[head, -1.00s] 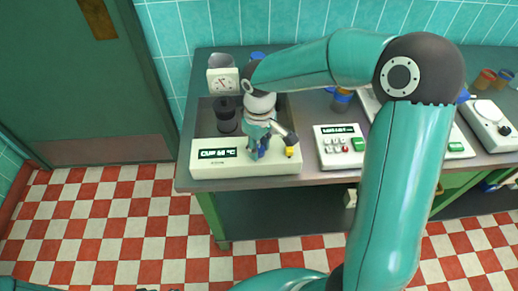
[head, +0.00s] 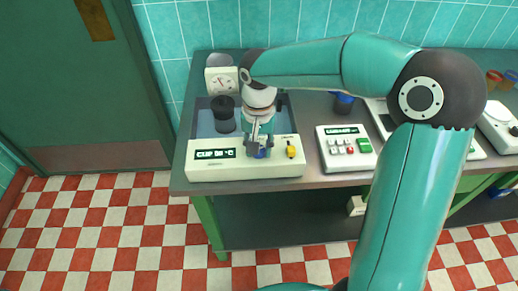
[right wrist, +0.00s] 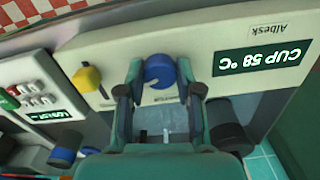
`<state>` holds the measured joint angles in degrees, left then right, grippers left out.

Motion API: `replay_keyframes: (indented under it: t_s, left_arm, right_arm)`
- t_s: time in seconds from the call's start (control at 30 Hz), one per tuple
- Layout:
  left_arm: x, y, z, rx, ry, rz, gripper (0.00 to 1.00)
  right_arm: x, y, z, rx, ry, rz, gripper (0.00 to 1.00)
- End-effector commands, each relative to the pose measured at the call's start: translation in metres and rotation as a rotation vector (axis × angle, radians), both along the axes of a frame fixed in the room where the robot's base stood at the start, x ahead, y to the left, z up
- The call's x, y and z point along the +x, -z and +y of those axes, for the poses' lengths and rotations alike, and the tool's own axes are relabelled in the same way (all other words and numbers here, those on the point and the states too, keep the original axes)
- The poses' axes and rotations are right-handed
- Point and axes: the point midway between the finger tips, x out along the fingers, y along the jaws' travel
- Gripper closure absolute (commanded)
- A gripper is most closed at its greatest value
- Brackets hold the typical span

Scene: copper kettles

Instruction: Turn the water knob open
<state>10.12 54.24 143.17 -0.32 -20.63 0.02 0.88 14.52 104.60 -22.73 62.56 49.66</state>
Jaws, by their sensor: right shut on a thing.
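The blue round knob (right wrist: 159,71) sits on the front of a cream machine (right wrist: 215,38); in the head view only a bit of the knob (head: 261,154) shows below my fingers. My right gripper (right wrist: 160,88) is shut on the knob, one finger on each side of it. In the head view the gripper (head: 259,143) hangs over the machine's front panel. A yellow knob (head: 291,151) is to its right, and also shows in the wrist view (right wrist: 88,78). The display (head: 215,153) reads CUP 58 °C. My left gripper is out of view.
A black cup (head: 223,108) stands in the machine's bluish basin (head: 205,125), below a dial box (head: 222,81). A button panel (head: 345,148) is to the right on the counter. A green door (head: 75,90) is at the left.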

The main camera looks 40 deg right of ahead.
Motion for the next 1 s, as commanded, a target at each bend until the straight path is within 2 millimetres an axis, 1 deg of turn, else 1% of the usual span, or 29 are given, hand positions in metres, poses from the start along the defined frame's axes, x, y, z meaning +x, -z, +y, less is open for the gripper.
replay_keyframes:
  t_s: [0.03, 0.2, 0.43, 0.67, 1.0]
  left_arm:
    - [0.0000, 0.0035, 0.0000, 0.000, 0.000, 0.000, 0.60]
    - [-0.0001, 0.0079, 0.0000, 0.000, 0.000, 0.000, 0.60]
    - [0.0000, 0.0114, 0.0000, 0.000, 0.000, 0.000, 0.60]
    - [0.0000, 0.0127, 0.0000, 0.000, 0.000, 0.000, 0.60]
    - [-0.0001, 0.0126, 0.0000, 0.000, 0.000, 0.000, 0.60]
  right_arm:
    - [0.0013, 0.0006, 0.0000, 0.000, 0.040, -0.006, 1.00]
    - [0.0010, 0.0003, 0.0002, 0.000, 0.169, -0.004, 1.00]
    - [0.0017, -0.0005, 0.0003, 0.000, 0.289, -0.006, 1.00]
    - [0.0018, -0.0012, 0.0003, 0.000, 0.340, -0.006, 1.00]
    - [0.0019, -0.0015, 0.0004, 0.001, 0.347, -0.006, 1.00]
